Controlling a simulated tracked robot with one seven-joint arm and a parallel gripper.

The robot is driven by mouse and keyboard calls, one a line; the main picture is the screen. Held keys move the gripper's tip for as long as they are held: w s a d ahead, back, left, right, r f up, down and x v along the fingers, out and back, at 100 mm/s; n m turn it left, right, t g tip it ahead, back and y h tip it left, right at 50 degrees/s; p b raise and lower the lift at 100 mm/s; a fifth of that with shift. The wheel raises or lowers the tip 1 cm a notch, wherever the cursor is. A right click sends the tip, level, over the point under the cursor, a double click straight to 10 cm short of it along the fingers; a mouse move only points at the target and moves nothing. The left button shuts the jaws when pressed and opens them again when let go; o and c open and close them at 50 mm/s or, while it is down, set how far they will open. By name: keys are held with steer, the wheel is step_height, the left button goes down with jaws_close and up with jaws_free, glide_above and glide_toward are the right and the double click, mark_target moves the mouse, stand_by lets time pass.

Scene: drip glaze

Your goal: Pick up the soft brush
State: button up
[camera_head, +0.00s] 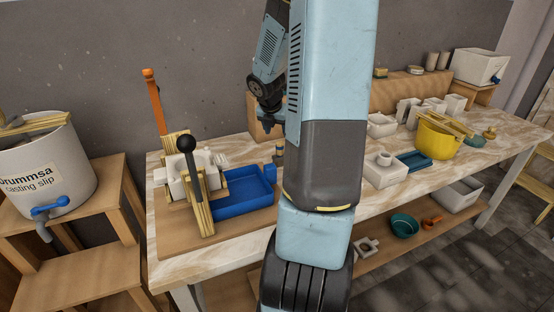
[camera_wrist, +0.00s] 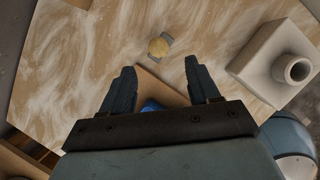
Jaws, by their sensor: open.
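My gripper (camera_head: 268,126) hangs above the worktable behind the blue arm link in the head view. In the wrist view my gripper (camera_wrist: 160,72) has its two dark fingers spread, with nothing between them. A small round yellowish thing with a grey band (camera_wrist: 158,46) lies on the marbled tabletop, just beyond the fingertips and apart from them. It may be the soft brush, but it is too small to be sure. A small upright thing (camera_head: 279,150) below my gripper in the head view may be the same one, partly hidden by my arm.
A blue tray (camera_head: 240,193) and a clamp-like press with a black-knobbed lever (camera_head: 196,180) stand left on a board. White moulds (camera_head: 384,171) and a yellow bucket (camera_head: 437,143) stand right. A white mould (camera_wrist: 270,65) is right of the fingers. Bare tabletop surrounds the yellowish thing.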

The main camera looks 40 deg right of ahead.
mark_target(279, 142)
steer(key=x, duration=0.5)
steer(key=shift+w+d+f, duration=0.15)
steer(key=shift+f, duration=0.25)
steer(key=shift+w+x, duration=0.1)
steer(key=shift+x, duration=1.1)
steer(key=shift+w+x, duration=0.15)
steer(key=shift+x, duration=1.05)
steer(key=shift+r, duration=0.1)
steer(key=c, duration=1.1)
